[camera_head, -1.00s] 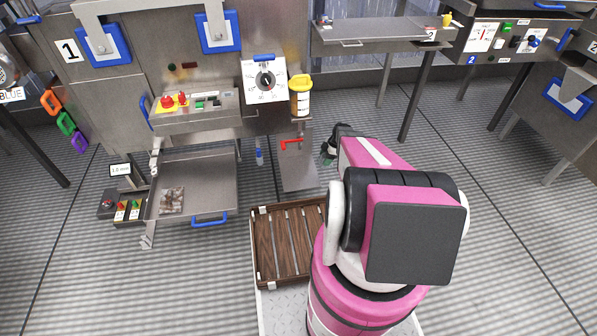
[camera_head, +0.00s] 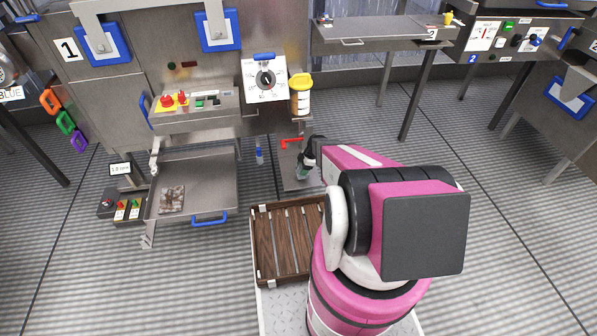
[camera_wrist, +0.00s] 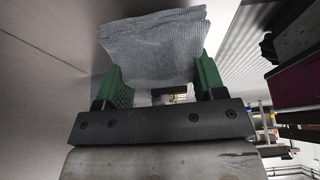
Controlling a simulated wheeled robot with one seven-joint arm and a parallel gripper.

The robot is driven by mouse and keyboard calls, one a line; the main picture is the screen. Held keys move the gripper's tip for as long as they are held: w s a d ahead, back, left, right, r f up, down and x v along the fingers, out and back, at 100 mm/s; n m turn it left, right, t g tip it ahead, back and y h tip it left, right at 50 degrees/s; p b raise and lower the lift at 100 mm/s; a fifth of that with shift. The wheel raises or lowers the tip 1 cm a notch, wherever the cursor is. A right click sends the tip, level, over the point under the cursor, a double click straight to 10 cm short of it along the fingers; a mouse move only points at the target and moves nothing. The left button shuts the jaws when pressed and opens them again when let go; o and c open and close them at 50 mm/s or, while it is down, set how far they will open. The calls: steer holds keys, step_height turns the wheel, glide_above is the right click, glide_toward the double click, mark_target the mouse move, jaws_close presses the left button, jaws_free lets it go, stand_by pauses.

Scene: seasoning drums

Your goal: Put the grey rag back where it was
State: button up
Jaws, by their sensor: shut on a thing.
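The grey rag (camera_wrist: 155,45) is a thin, finely textured cloth. It spans the space between the green fingers of my gripper (camera_wrist: 158,72) in the wrist view and sticks out past their tips. My gripper is shut on it. In the head view my gripper (camera_head: 303,172) is over the narrow steel plate (camera_head: 292,184) below the red-handled valve (camera_head: 291,142). I cannot make out the rag clearly there. I cannot tell how high my gripper is above the plate.
A steel tray (camera_head: 212,180) with a blue handle holds a mottled brown-grey item (camera_head: 172,199). A yellow-lidded container (camera_head: 301,95) stands beside the dial panel (camera_head: 264,82). Open floor lies to the right.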

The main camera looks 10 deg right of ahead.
mark_target(301, 167)
steer(key=shift+a+f, duration=0.9)
steer(key=shift+a, duration=0.15)
steer(key=shift+f, duration=0.2)
steer(key=o, duration=0.9)
steer(key=shift+r, duration=0.15)
steer(key=v, duration=0.5)
steer(key=shift+s+r, duration=0.1)
steer(key=d, duration=1.2)
steer(key=s+a+r+m+h, duration=0.1)
steer(key=s+a+r+m, duration=0.3)
steer(key=r, duration=0.7)
steer(key=s+a+r+m+h, duration=0.2)
steer(key=s+a+r+m, duration=0.3)
steer(key=s+r+m, duration=0.3)
steer(key=s+a+r+m+h, duration=0.1)
steer(key=s+a+r+m, duration=0.4)
steer(key=s+r, duration=0.4)
step_height(301, 167, up, 6)
steer(key=shift+f+m+h, duration=0.1)
steer(key=shift+m+h, duration=0.2)
steer(key=shift+m, duration=0.2)
